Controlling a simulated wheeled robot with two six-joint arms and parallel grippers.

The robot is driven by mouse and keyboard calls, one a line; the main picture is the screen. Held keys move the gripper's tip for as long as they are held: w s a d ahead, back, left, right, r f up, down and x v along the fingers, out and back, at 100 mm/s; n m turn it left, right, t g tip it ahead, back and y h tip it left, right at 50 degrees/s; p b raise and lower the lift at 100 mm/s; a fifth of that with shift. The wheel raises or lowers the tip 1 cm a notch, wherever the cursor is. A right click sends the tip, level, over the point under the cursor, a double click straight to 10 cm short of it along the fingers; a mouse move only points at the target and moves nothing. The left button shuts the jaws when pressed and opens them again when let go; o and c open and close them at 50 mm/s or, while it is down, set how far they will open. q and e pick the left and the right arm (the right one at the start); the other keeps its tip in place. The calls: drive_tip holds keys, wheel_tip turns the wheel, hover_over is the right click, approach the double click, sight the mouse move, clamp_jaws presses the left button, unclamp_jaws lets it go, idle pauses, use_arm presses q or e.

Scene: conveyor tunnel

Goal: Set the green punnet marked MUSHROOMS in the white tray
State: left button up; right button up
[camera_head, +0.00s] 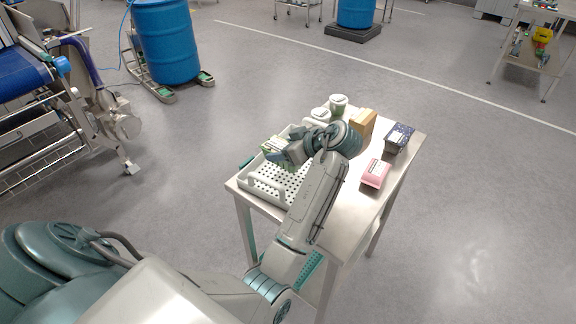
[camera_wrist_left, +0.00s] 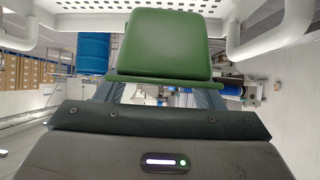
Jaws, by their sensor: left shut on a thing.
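The green punnet (camera_head: 273,153) is held over the white tray (camera_head: 262,194) on the steel table. Its marking is too small to read. In the left wrist view the punnet (camera_wrist_left: 165,45) shows its plain green side, with the tray's perforated surface (camera_wrist_left: 85,4) and handles behind it. My left gripper (camera_head: 292,150) is shut on the punnet, and its fingers (camera_wrist_left: 160,92) show just below the punnet's rim in the wrist view. I cannot tell whether the punnet touches the tray floor. The tray's near part is bare. My right gripper is not in view.
Several items share the steel table (camera_head: 345,215): white tubs (camera_head: 338,104) at the back, a brown box (camera_head: 363,123), a dark blue box (camera_head: 398,138) and a pink box (camera_head: 375,174) on the right. My left arm crosses above the table's middle. Blue drums (camera_head: 166,42) stand beyond.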

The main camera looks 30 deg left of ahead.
sight(284, 164)
use_arm(q)
wheel_tip(284, 164, down, 2)
drive_tip(key=shift+f, duration=0.15)
wheel_tip(284, 164, down, 3)
drive_tip(key=shift+f+p, duration=0.1)
drive_tip(key=shift+p, duration=0.45)
drive_tip(key=shift+f, duration=0.45)
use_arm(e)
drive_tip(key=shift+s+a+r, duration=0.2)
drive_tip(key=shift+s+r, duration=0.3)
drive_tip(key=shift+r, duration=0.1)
use_arm(q)
drive_tip(key=shift+f, duration=0.1)
drive_tip(key=o, duration=1.1)
drive_tip(key=shift+o, duration=0.2)
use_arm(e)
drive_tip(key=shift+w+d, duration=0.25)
use_arm(q)
drive_tip(key=shift+r, duration=0.2)
